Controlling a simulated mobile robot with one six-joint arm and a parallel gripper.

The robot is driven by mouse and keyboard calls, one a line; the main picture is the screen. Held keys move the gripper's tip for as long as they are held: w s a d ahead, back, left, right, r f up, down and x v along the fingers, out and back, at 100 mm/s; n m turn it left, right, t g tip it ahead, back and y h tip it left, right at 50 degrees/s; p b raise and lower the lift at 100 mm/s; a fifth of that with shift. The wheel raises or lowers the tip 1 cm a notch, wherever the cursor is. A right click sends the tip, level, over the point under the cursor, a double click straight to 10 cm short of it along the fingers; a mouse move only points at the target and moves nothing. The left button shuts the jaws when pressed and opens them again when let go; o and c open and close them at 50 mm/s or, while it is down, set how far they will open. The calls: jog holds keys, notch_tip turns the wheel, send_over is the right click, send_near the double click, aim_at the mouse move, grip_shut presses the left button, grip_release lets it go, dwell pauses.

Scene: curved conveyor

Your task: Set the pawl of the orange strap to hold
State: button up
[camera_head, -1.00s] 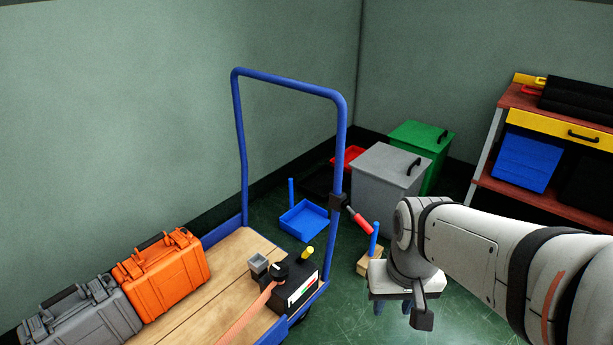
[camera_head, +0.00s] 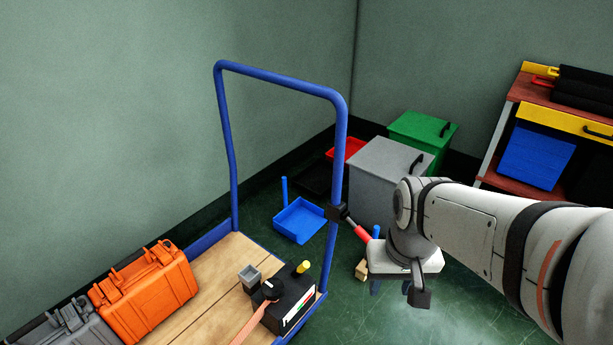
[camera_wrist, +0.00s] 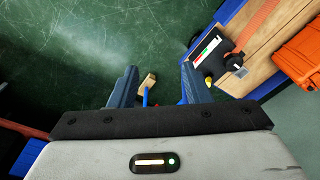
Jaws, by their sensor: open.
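The orange strap (camera_head: 254,323) runs across the cart deck to a black box (camera_head: 292,303) at the deck's right end. The box carries a black round part (camera_head: 272,288), a yellow knob (camera_head: 302,267) and a label strip with red, green and white. I cannot tell which part is the pawl. The box also shows in the wrist view (camera_wrist: 208,57), upper right, beyond my fingers. My gripper (camera_wrist: 158,75) is open and empty, its blue fingers apart over the floor. In the head view it hangs right of the cart, apart from the box, fingers mostly hidden.
The blue cart handle (camera_head: 337,150) rises behind the box, with a red-handled lever (camera_head: 361,233) on its post. A grey cup (camera_head: 249,275) and orange case (camera_head: 148,290) stand on the deck. A wooden block (camera_wrist: 149,82) is on the floor. Bins (camera_head: 383,170) stand behind.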

jog(key=w+a+f+m+g+y, duration=0.3)
jog(key=a+f+m+g+y, duration=0.15)
jog(key=a+f, duration=0.2)
jog(key=m+t+y+b, duration=0.1)
jog(key=m+t+y, duration=0.4)
jog(key=m+y, duration=0.65)
send_near(305, 267)
jog(key=s+a+r, duration=0.6)
jog(key=a, duration=0.1)
jog(key=w+d+f+m+t, duration=0.2)
jog(key=f+m+t, duration=0.1)
jog(key=f, duration=0.2)
jog(key=w+d+f+m+t, duration=0.2)
jog(key=w+f+m+t, duration=0.1)
jog(key=f+m+t, duration=0.15)
jog(key=shift+n+g, duration=0.3)
jog(key=shift+n, duration=0.15)
jog(key=b+x, duration=0.2)
jog(key=x, duration=0.4)
jog(key=shift+a+f, duration=0.15)
jog(key=shift+a, duration=0.05)
jog(key=shift+w+a+b, duration=0.3)
jog(key=shift+w+a, duration=0.05)
jog(key=shift+a, duration=0.3)
jog(key=shift+c, duration=0.3)
